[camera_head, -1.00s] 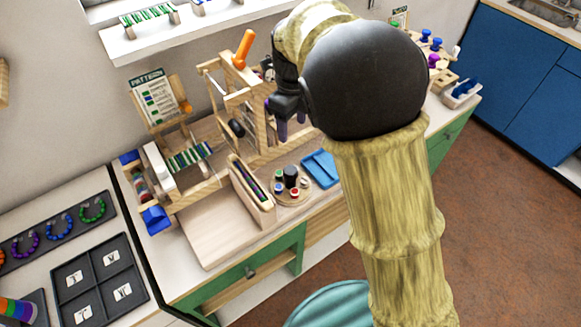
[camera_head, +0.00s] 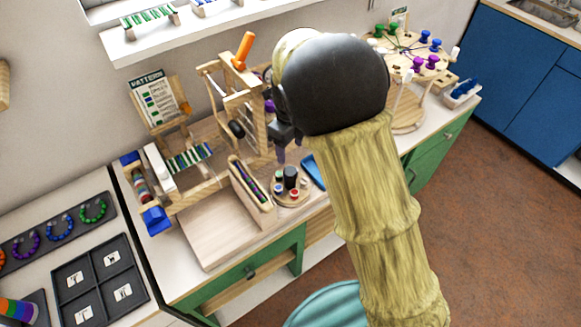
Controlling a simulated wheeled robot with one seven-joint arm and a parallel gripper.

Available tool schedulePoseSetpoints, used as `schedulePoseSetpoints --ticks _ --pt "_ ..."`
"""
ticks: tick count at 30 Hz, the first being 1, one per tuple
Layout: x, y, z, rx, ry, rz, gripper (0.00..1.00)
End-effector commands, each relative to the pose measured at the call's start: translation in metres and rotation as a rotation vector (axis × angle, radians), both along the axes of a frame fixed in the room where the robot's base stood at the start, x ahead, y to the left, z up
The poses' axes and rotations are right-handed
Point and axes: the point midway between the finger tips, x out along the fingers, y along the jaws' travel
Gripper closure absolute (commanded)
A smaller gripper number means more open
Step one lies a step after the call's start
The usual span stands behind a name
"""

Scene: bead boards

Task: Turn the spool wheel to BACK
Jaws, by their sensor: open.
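The spool wheel (camera_head: 410,52) is a round wooden disc at the back right, with green, blue, purple and white spools around it and dark lines across its face. It stands above a round wooden base (camera_head: 407,118). My arm hides its left part. Any BACK marking is too small to read. My gripper (camera_head: 281,155) has purple fingertips and points down, left of the wheel and apart from it. It is open, with nothing visible in it, over the bench near the small round tray.
A wooden loom frame (camera_head: 243,105) with an orange handle (camera_head: 243,50) stands just left of my gripper. A round tray of small pots (camera_head: 291,186) lies below it. A blue tray (camera_head: 314,170) is partly behind my arm.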

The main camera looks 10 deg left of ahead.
Motion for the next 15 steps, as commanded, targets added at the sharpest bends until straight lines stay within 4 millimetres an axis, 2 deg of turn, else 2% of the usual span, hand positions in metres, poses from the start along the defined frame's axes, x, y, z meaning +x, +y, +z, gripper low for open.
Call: schedulePoseSetpoints --ticks 9,15 --pt "-0.001 -0.001 -0.057 -0.003 0.004 -0.002 0.42" --pt "-0.001 -0.001 -0.086 -0.002 0.002 0.001 0.42"
